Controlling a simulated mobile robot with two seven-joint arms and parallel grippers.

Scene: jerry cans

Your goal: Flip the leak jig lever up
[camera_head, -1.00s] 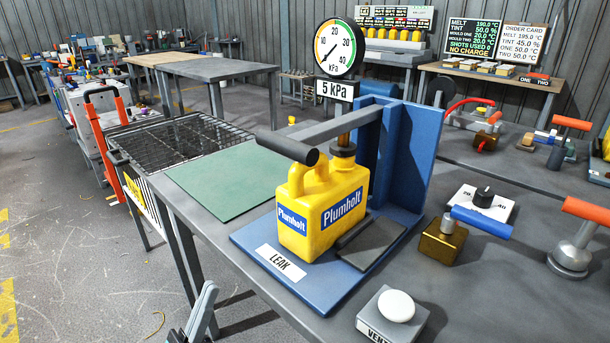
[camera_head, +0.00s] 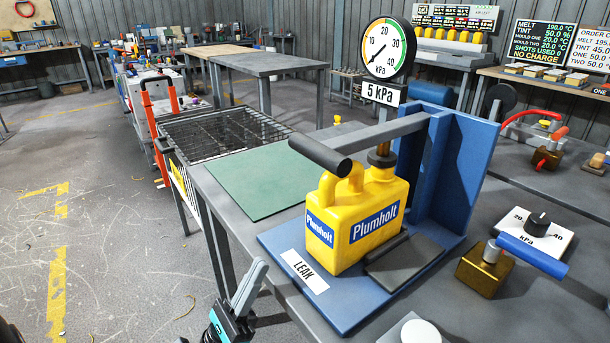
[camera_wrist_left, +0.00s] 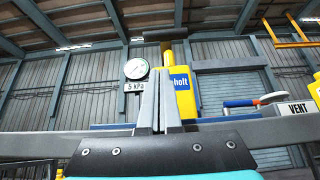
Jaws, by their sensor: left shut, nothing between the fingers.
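The leak jig (camera_head: 300,270) is a blue base with a blue upright and a "LEAK" label. Its lever is a grey bar with a black handle (camera_head: 320,155), lying roughly level above a yellow Plumholt jerry can (camera_head: 345,240) that stands on the base. A dark plug (camera_head: 382,157) sits at the can's neck under the bar. My left gripper (camera_head: 257,268) is shut and empty, pointing up, left of the jig and below the handle, apart from it. In the left wrist view its fingers (camera_wrist_left: 160,85) stand before the can, with the black handle (camera_wrist_left: 165,34) above. My right gripper is not in view.
A pressure gauge (camera_head: 387,50) stands behind the jig. A green mat (camera_head: 250,178) and a wire rack (camera_head: 225,135) lie to its left. A brass valve with a blue handle (camera_head: 530,255) and a white vent button (camera_head: 420,332) are to the right. Floor at left is open.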

